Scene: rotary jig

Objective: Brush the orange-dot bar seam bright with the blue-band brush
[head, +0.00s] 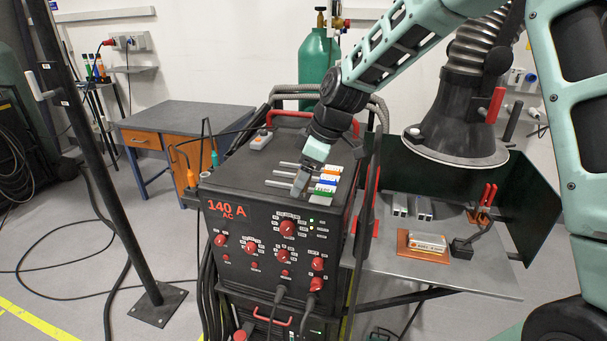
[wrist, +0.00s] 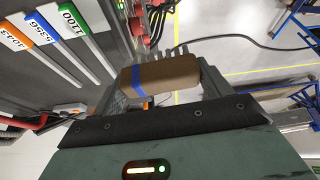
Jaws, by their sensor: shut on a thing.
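My gripper (wrist: 160,85) is shut on the blue-band brush (wrist: 172,75), a brown block with a blue band near its left end. Grey bristles point away from me in the wrist view. In the head view my gripper (head: 301,181) is over the front right of the welder's top, and the brush is too small to make out. Two grey metal bars (head: 400,206) (head: 423,209) lie towards the back of the steel worktable (head: 475,278). I cannot make out an orange dot or a seam on either.
The black welder (head: 235,180) carries rods with orange, blue and green tags (head: 325,188). A copper plate (head: 405,248) with a pale block (head: 428,241) lies on the worktable, near a black clamp (head: 462,249). An extraction hood (head: 460,130) hangs above. Dark screens stand behind.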

